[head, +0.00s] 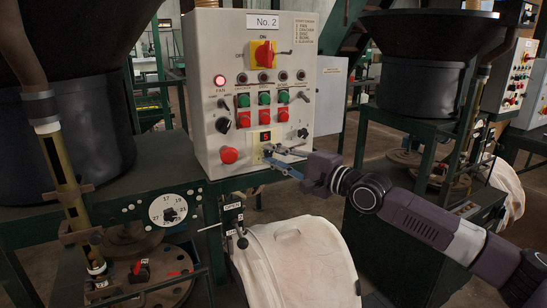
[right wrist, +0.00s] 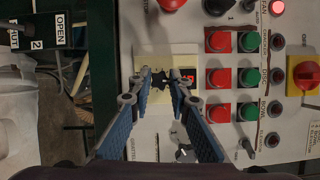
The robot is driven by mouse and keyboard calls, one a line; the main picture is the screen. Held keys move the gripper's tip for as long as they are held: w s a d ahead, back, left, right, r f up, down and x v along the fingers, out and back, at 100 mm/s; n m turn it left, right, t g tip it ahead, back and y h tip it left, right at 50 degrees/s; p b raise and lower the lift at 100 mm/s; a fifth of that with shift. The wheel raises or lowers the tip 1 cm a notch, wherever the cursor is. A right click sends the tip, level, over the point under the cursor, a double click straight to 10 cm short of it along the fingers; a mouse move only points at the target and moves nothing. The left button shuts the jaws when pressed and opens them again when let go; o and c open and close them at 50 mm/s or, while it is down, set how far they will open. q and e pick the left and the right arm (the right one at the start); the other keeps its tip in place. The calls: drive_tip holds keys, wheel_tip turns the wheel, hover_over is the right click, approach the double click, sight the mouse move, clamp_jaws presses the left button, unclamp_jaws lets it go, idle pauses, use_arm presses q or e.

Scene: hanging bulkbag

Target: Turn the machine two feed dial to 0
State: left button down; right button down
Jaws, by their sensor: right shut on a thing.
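The white control panel labelled No. 2 (head: 208,130) stands in the middle of the head view. A small red display reading 5 (head: 265,137) sits low on it. My right gripper (head: 267,155) reaches the panel just below the display. In the right wrist view its two blue fingers close on the small black feed dial (right wrist: 159,82) on a cream plate (right wrist: 180,52). In the head view the fingertips mostly cover the dial. The dial's exact angle is hard to make out. My left gripper is not in view.
A red and yellow main switch (head: 263,54), green and red buttons, and a red knob (head: 228,155) surround the display. A white bulk bag (head: 295,265) hangs below the panel. A round numbered dial (head: 168,211) is at lower left. Another machine panel (head: 518,75) stands at right.

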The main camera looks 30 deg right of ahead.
drive_tip(key=n+g+h+p, duration=0.1)
drive_tip(key=n+p, duration=0.2)
drive_tip(key=p, duration=0.1)
drive_tip(key=n+g+h+p, duration=0.1)
drive_tip(key=n+p, duration=0.2)
drive_tip(key=p, duration=0.1)
drive_tip(key=n+h+p, duration=0.1)
drive_tip(key=n+p, duration=0.2)
drive_tip(key=p, duration=0.1)
drive_tip(key=shift+a+r+g, duration=0.2)
drive_tip(key=shift+r+g, duration=0.2)
drive_tip(key=n+h+p, duration=0.1)
drive_tip(key=n+p, duration=0.1)
drive_tip(key=shift+a+h+p, duration=0.1)
drive_tip(key=shift+h+p, duration=0.2)
drive_tip(key=shift+h, duration=0.1)
drive_tip(key=shift+f+n+g+h+p, duration=0.1)
drive_tip(key=shift+n+g+h+p, duration=0.2)
drive_tip(key=shift+n+h+p, duration=0.65)
drive_tip(key=shift+a+f+n+h, duration=0.1)
drive_tip(key=shift+n+h, duration=0.25)
drive_tip(key=shift+n, duration=0.8)
drive_tip(key=shift+a+f+n+h, duration=0.1)
drive_tip(key=shift+n+h, duration=0.7)
drive_tip(key=shift+n, duration=0.4)
drive_tip(key=n+h, duration=0.2)
drive_tip(key=shift+n+t, duration=0.4)
drive_tip(key=c, duration=1.8)
unclamp_jaws()
